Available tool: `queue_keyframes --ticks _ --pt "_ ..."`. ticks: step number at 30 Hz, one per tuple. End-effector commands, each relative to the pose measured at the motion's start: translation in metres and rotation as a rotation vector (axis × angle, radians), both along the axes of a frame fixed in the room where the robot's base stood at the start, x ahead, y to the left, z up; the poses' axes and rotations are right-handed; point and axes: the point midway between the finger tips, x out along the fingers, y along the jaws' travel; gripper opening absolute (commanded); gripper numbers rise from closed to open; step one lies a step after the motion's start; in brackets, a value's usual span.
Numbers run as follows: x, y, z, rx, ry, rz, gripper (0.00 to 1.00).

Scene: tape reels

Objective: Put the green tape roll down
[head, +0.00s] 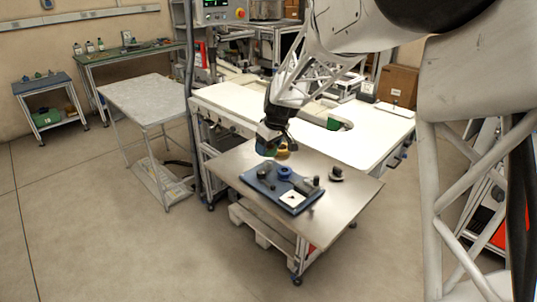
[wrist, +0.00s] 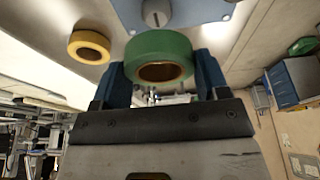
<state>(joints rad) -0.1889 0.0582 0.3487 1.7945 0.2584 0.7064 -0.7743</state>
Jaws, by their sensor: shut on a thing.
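My gripper (wrist: 160,72) is shut on the green tape roll (wrist: 160,46), with one blue finger on each side of it. The roll's brown core faces the wrist camera. In the head view the green roll (head: 264,148) shows partly at the end of my arm, held above the far left part of the steel table (head: 225,160). A yellow tape roll (head: 283,152) shows just right of it, and also at the left in the wrist view (wrist: 89,46). Whether it touches the table is hard to tell.
A blue board (head: 262,187) on the steel table carries a blue ring (head: 285,172), dark cylindrical pieces and a white square (head: 292,198). A small dark knobbed object (head: 336,174) stands right of the board. The table's front and left parts are bare. A white-topped bench (head: 375,130) stands behind.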

Motion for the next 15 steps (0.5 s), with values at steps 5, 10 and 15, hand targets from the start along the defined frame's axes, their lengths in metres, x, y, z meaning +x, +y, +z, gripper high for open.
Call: queue_keyframes --ticks 5,10,15 --pt "0.001 0.000 0.000 0.000 0.000 0.000 0.45" --pt "0.000 0.000 -0.001 0.000 0.000 0.000 0.45" --pt "0.000 0.000 -0.012 0.000 0.002 -0.001 0.45"
